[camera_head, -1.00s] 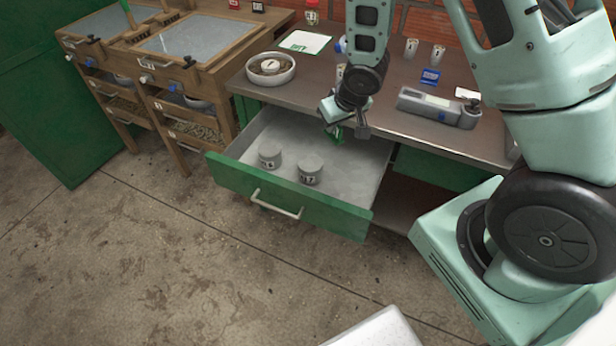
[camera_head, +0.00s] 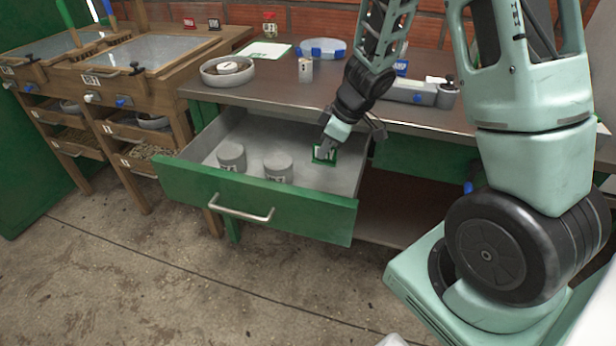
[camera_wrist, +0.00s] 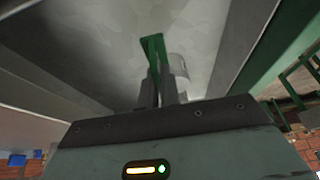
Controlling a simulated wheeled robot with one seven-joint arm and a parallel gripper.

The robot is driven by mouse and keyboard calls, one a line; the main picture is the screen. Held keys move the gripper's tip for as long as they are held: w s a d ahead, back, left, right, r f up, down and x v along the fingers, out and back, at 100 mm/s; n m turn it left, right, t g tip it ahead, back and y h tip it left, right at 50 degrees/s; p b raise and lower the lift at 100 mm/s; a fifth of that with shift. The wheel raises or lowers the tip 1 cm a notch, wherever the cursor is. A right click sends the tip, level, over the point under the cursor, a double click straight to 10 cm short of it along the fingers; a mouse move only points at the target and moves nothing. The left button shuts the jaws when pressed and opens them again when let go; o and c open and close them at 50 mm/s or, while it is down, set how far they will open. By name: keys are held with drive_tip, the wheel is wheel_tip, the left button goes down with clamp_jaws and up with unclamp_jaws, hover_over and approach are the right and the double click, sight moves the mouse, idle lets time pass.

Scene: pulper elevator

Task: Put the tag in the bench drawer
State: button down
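The green tag (camera_head: 322,154) is at my gripper (camera_head: 325,149), over the right side of the open bench drawer (camera_head: 257,207). In the wrist view the green tag (camera_wrist: 153,46) stands between the two dark fingers of my gripper (camera_wrist: 160,80), which are closed on it. The drawer is pulled out, with a green front, a metal handle and a pale grey inside. I cannot tell whether the tag touches the drawer floor.
Two grey cylinders (camera_head: 231,155) (camera_head: 278,167) stand in the drawer, left of my gripper. The bench top (camera_head: 290,92) above holds a round dish (camera_head: 228,70), a small white container (camera_head: 305,69) and a grey device (camera_head: 413,90). Wooden stands (camera_head: 150,60) are at the left.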

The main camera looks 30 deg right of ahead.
wheel_tip(320, 180, down, 8)
drive_tip(key=b, duration=0.5)
drive_tip(key=shift+f, duration=0.1)
drive_tip(key=shift+f, duration=0.15)
drive_tip(key=c, duration=1.6)
unclamp_jaws()
